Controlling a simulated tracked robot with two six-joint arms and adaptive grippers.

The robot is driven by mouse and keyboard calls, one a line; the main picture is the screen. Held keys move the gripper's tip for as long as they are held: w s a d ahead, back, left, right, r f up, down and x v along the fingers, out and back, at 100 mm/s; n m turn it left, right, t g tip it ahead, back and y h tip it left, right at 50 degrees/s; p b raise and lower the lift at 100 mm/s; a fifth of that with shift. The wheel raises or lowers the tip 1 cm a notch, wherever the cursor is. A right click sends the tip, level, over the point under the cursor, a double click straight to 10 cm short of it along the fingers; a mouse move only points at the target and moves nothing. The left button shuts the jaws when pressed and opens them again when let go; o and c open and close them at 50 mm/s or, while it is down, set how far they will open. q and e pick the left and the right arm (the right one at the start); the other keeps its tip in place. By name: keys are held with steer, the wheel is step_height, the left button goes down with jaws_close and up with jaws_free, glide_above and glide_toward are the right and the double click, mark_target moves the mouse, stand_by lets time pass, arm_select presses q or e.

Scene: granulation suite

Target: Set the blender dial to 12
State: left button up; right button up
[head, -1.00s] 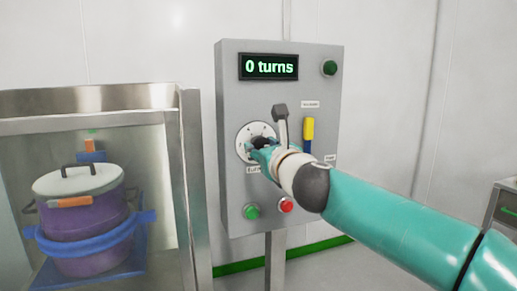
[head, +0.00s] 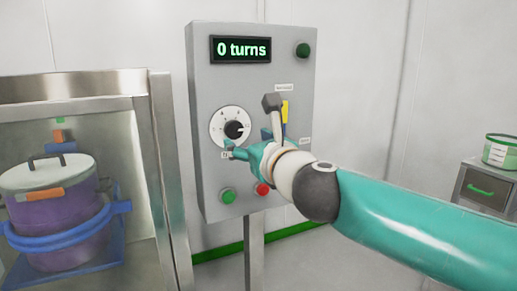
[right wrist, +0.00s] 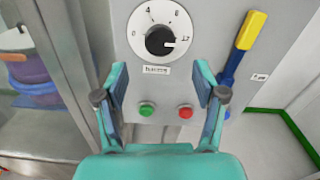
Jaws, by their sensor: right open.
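The dial (head: 230,126) is a white disc with a black knob (head: 234,129) on the grey control panel (head: 205,185). In the right wrist view the dial (right wrist: 177,22) shows numbers, and the knob (right wrist: 158,40) has a white mark on its right side, pointing toward the 12. The display (head: 241,49) reads "0 turns". My right gripper (head: 249,145) is open and empty, just below and right of the dial in the picture. In the right wrist view its fingers (right wrist: 160,86) stand apart, below the knob and clear of it. My left gripper is not in view.
A yellow and blue lever (right wrist: 242,48) is right of the dial. A metal-framed cabinet (head: 164,170) holding a purple pot (head: 65,235) stands at left.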

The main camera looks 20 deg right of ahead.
steer(key=shift+s+f, duration=0.1)
steer(key=shift+s, duration=2.25)
